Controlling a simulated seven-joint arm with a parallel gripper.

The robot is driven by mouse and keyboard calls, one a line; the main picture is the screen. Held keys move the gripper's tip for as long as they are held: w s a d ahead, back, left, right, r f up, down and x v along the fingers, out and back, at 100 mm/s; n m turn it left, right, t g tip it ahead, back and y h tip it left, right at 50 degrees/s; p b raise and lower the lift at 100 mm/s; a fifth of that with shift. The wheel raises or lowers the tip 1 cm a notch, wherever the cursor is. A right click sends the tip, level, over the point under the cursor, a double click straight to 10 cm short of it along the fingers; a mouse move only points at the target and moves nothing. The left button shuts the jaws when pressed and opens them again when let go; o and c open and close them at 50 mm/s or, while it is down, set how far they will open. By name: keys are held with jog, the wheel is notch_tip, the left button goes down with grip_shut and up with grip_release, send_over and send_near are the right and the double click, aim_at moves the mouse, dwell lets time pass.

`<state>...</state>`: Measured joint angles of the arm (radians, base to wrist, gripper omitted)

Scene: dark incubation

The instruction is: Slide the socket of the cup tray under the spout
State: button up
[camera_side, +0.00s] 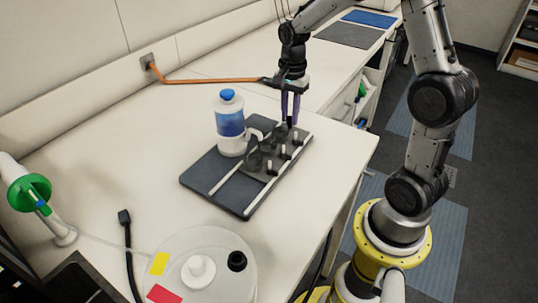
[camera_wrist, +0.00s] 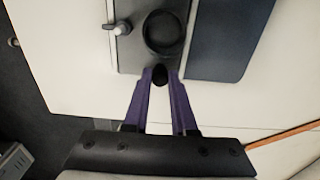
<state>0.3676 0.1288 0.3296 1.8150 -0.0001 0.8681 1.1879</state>
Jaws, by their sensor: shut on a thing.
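The cup tray (camera_side: 262,168) is a dark grey plate with several round sockets and white-topped pegs, lying between two white rails on a dark base board (camera_side: 218,166). My gripper (camera_side: 291,122) has purple fingers pointing down at the tray's far end. In the wrist view my gripper (camera_wrist: 160,80) is shut on a small black knob (camera_wrist: 160,73) at the tray's end. A dark round socket (camera_wrist: 166,32) lies just beyond the knob. A bottle (camera_side: 230,124) with a blue cap and blue label stands upright beside the tray. A dark spout-like part (camera_side: 254,136) sticks out from it towards the sockets; its exact alignment is unclear.
An orange cable (camera_side: 205,80) runs from the wall to near my wrist. A round whitish container (camera_side: 205,262) stands at the front, and a white device with a green ring (camera_side: 29,192) at the left. The bench edge is close to the tray's right.

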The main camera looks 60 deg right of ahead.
jog(key=shift+d, duration=1.65)
jog(key=o, duration=0.7)
